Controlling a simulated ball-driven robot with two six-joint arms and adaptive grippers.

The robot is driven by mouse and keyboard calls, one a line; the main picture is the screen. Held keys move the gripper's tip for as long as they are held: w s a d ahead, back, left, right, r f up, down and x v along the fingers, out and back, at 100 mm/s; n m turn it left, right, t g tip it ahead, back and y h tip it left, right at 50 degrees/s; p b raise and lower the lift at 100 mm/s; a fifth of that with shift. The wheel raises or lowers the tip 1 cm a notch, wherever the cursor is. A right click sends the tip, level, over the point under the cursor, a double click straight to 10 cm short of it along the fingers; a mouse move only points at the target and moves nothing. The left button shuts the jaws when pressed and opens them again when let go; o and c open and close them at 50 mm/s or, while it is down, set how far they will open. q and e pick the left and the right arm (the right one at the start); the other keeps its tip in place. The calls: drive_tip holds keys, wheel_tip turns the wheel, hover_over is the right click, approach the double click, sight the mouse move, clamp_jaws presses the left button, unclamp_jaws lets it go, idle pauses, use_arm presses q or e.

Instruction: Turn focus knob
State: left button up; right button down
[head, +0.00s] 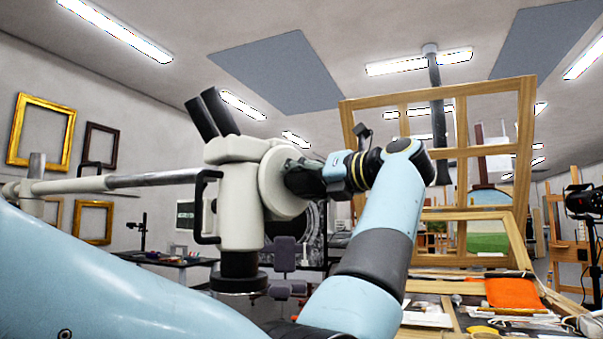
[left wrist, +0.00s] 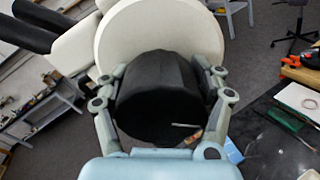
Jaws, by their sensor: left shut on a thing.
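The white microscope head (head: 235,152) hangs from a horizontal arm, with two black eyepieces at its top left and a dark lens barrel below. The focus knob (left wrist: 155,100) is a thick black faceted cylinder on a round white housing (head: 279,184). My left gripper (head: 302,178) reaches the knob from the right in the head view. In the left wrist view its grey jointed fingers are closed on the knob from both sides. The knob's far end against the housing is partly hidden by its own body. My right gripper is in neither view.
The support pole (head: 150,179) runs left from the microscope. A wooden frame (head: 440,180) stands behind my arm on the right. A bench with an orange cloth (head: 513,293) and tools lies at lower right. A grey chair (head: 285,262) stands beyond the microscope.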

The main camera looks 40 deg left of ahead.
use_arm(q)
drive_tip(key=shift+m+p, duration=0.35)
drive_tip(key=shift+m, duration=0.25)
drive_tip(key=o, duration=1.2)
